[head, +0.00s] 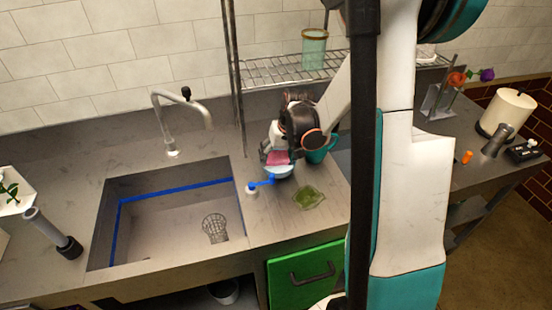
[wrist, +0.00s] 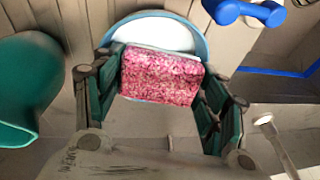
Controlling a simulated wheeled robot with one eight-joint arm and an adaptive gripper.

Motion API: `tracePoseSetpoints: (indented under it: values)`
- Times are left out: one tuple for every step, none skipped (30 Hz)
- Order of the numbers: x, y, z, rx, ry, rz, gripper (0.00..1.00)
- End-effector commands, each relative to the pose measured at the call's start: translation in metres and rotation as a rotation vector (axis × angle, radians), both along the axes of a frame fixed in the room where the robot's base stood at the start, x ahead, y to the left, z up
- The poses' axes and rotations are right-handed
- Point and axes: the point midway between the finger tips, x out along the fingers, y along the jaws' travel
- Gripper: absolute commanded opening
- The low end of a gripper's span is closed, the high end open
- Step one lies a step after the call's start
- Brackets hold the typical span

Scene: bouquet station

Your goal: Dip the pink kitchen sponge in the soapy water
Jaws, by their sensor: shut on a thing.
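The pink kitchen sponge (wrist: 160,76) is between the two green-padded fingers of my gripper (wrist: 160,90) in the wrist view. The gripper is shut on it. A round blue-rimmed bowl with white contents (wrist: 158,35) lies just beyond the sponge, and the sponge overlaps its near part in the picture. Whether the sponge touches the contents cannot be told. In the head view the sponge (head: 278,157) shows under my gripper (head: 277,160), right above the light-blue bowl (head: 279,173) on the counter.
A teal mug (head: 318,155) stands close to the right of the gripper. The sink (head: 160,225) is to the left. A wire shelf (head: 285,70) is behind.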

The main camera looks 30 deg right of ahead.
Motion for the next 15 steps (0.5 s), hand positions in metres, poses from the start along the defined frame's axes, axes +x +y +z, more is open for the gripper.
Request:
tracePoseSetpoints:
  values:
    - [0.001, 0.000, 0.006, 0.001, -0.001, 0.000, 0.28]
    - [0.001, 0.000, 0.009, 0.001, -0.002, 0.000, 0.28]
    - [0.001, 0.001, 0.012, 0.001, -0.002, 0.000, 0.28]
    - [0.001, 0.001, 0.014, 0.002, -0.002, 0.001, 0.28]
    - [0.001, 0.001, 0.017, 0.002, -0.002, 0.001, 0.28]
    - [0.001, 0.001, 0.020, 0.002, -0.003, 0.000, 0.28]
    - [0.001, 0.001, 0.022, 0.003, -0.003, 0.001, 0.28]
    - [0.001, 0.001, 0.024, 0.003, -0.003, 0.001, 0.28]
    - [0.001, 0.001, 0.027, 0.003, -0.003, 0.001, 0.28]
    - [0.001, 0.002, 0.029, 0.003, -0.003, 0.001, 0.28]
    - [0.002, 0.002, 0.032, 0.003, -0.003, 0.001, 0.28]
    - [0.002, 0.002, 0.035, 0.004, -0.004, 0.001, 0.28]
    - [0.002, 0.002, 0.037, 0.004, -0.004, 0.001, 0.28]
    - [0.002, 0.002, 0.039, 0.004, -0.004, 0.001, 0.28]
    - [0.002, 0.002, 0.042, 0.004, -0.005, 0.001, 0.28]
